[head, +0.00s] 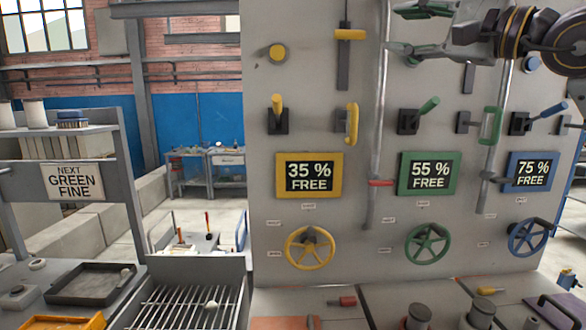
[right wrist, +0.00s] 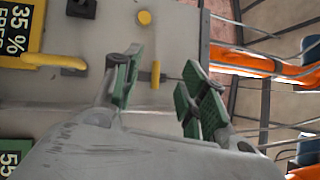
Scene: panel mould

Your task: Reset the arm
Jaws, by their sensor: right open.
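My right gripper (head: 408,30) is at the top right in the head view, in front of the grey panel (head: 375,85). Its green-padded fingers are spread, with nothing between them. In the right wrist view the open fingers (right wrist: 160,76) frame a yellow slider handle (right wrist: 155,75) on the panel beyond. In the head view that slider handle (head: 350,34) is left of the fingers and apart from them. My right arm comes in from the upper right and covers part of the panel there. My left gripper is not in view.
The panel carries yellow, green and blue levers, handwheels and signs, such as the 35 % sign (head: 309,176) and yellow handwheel (head: 310,248). Grey vertical pipes (head: 379,120) stand out from it. A metal rack (head: 190,300) and black tray (head: 92,284) are at lower left.

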